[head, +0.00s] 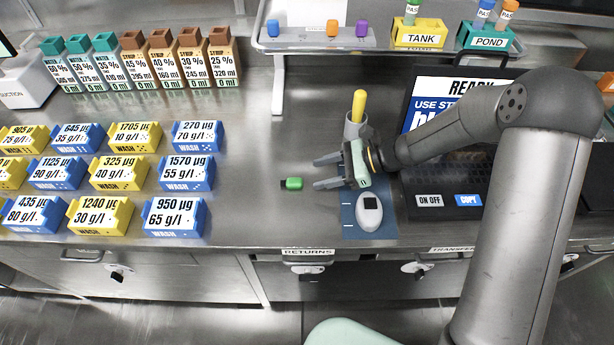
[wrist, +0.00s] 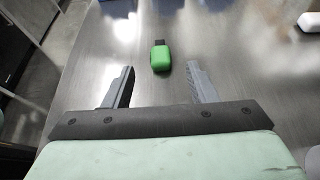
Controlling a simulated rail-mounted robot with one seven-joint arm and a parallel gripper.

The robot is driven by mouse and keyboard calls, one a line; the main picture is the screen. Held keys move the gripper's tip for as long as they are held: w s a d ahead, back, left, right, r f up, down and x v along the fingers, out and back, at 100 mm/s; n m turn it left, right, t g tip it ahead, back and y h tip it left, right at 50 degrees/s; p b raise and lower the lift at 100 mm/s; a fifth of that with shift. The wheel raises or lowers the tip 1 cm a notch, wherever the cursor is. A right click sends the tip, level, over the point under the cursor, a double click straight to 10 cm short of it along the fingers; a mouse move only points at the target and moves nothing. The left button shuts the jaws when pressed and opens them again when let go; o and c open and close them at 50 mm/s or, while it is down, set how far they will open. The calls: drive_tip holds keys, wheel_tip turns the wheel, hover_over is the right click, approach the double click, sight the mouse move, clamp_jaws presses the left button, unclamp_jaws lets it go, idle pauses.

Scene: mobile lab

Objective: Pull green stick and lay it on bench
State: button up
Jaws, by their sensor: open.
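The green stick (head: 291,184) is a small green USB-like piece with a dark end. It lies flat on the grey metal bench (head: 240,130). In the wrist view the green stick (wrist: 161,58) sits ahead of the fingertips, roughly midway between them, its dark end pointing away. My gripper (head: 322,172) is open and empty, to the right of the stick in the head view. Its two fingers also show in the wrist view (wrist: 160,75), spread wide. The fingers do not touch the stick.
Right of the stick, a blue mat (head: 348,222) holds a white device (head: 369,211). A grey cup (head: 352,125) with a yellow-handled tool stands behind my gripper. A laptop (head: 440,185) is at the right. Blue and yellow labelled blocks (head: 178,217) fill the left. Bench around the stick is clear.

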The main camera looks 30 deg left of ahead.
drive_tip(key=v, duration=1.1)
drive_tip(key=shift+d+b, duration=0.15)
drive_tip(key=shift+b, duration=0.25)
drive_tip(key=shift+r, duration=0.2)
drive_tip(key=s+d+r+n+t+h, duration=0.3)
drive_tip(key=s+d+n+h, duration=0.2)
drive_tip(key=s+d, duration=0.4)
drive_tip(key=s+d+r+n+t+h, duration=0.3)
drive_tip(key=s+d+n+h, duration=0.3)
drive_tip(key=d, duration=0.9)
drive_tip(key=s+n, duration=0.2)
drive_tip(key=s, duration=0.2)
drive_tip(key=shift+s+h, duration=0.3)
drive_tip(key=shift+r, duration=0.1)
